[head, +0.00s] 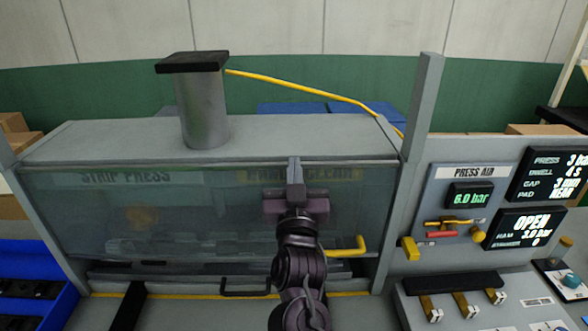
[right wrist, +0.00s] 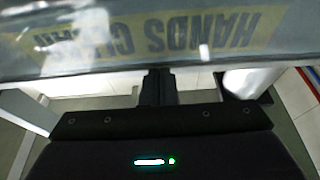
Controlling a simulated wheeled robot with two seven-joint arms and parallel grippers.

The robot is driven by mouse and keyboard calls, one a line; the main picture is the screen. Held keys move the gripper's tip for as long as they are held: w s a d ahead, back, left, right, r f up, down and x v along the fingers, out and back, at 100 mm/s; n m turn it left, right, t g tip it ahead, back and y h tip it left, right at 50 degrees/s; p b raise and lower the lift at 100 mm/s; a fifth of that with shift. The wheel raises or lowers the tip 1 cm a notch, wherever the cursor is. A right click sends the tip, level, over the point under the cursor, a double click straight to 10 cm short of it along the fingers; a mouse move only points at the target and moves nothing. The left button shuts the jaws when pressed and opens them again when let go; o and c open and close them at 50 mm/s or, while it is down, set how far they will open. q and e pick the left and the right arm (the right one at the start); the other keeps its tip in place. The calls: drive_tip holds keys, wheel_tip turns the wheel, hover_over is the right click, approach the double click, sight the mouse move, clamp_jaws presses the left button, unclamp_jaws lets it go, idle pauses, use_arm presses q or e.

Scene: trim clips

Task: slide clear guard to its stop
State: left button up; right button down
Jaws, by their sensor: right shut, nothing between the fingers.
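The clear guard (head: 195,225) is a see-through pane across the front of the grey strip press; the press's inside shows dimly behind it. In the right wrist view the guard (right wrist: 100,58) fills the top, with an upside-down "HANDS CLEAR" sign. My right gripper (head: 294,168) is shut and empty, at the guard's upper part, right of the middle. In the right wrist view its shut fingertips (right wrist: 158,76) are at the pane's edge; I cannot tell whether they touch. My left gripper is not in view.
A black bar handle (head: 245,293) is low on the front, partly behind my arm; a yellow handle (head: 347,248) is right of it. A grey post (head: 418,110) and the press air panel (head: 470,205) stand on the right. A capped cylinder (head: 203,110) is on top.

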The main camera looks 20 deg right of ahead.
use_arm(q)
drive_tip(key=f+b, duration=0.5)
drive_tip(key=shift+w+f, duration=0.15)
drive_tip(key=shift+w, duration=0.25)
use_arm(e)
wheel_tip(320, 180, down, 9)
drive_tip(key=shift+r, duration=0.2)
drive_tip(key=shift+s, duration=0.15)
